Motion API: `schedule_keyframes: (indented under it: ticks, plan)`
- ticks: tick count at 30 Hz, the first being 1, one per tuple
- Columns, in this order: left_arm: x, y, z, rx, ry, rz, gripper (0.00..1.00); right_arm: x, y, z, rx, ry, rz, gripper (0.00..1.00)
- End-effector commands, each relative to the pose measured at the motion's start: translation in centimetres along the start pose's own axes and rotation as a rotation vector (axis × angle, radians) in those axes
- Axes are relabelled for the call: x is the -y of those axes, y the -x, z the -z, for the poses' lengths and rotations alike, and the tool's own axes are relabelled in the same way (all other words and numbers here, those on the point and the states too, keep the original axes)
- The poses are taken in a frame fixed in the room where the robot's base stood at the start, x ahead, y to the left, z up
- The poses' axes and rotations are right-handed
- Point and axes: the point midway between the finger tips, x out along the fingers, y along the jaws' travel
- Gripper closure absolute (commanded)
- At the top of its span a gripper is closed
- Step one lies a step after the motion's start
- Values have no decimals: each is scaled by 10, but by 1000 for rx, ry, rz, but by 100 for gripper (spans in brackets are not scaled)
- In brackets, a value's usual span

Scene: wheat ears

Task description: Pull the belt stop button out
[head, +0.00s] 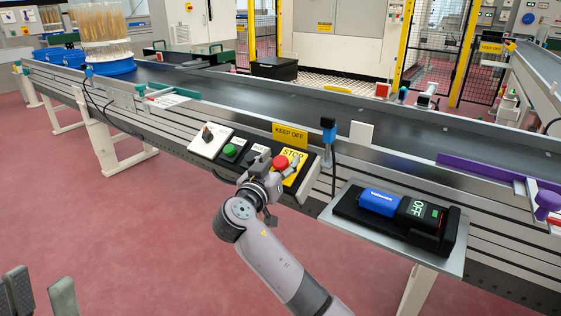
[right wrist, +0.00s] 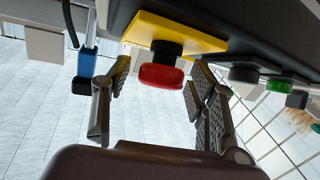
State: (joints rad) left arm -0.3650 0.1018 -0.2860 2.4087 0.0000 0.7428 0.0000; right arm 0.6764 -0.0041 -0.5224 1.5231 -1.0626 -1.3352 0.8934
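The red stop button (head: 280,161) sits on a yellow STOP plate (head: 293,168) at the right end of the control panel on the conveyor's front side. In the right wrist view the red button (right wrist: 161,77) lies between the spread fingers, with its dark stem against the yellow plate (right wrist: 175,33). My right gripper (head: 272,190) is open just in front of the button. Gaps show between the fingers and the button in the wrist view. My left gripper (head: 40,292) shows only partly at the lower left, its two fingers apart and empty.
A green button (head: 229,150) and a dark button are left of the STOP plate. A blue sensor on a post (head: 328,130) stands close to its right. A blue and black device reading OFF (head: 390,205) sits on a shelf further right. Open floor lies in front.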

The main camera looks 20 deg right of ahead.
Motion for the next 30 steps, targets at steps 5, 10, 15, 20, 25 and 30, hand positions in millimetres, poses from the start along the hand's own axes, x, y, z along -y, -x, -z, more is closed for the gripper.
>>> schedule_keyframes:
  ticks: [5, 10, 15, 20, 25, 30]
  plan:
    - [0, 0, 0, 0, 1, 0, 60, 0, 0, 0, 0, 0, 0, 61]
    - [-1, 0, 0, 0, 2, 0, 60, 0, 0, 0, 0, 0, 0, 72]
    - [-1, 1, -1, 3, 3, 0, 60, 0, 0, 0, 0, 0, 0, 84]
    - [-1, 2, -2, 5, 4, 0, 60, 0, 0, 0, 0, 0, 0, 94]
    - [-1, 2, -2, 5, 4, 0, 60, 0, 0, 0, 0, 0, 0, 100]
    - [-1, 2, -2, 4, 4, 0, 60, 0, 0, 0, 0, 0, 0, 100]
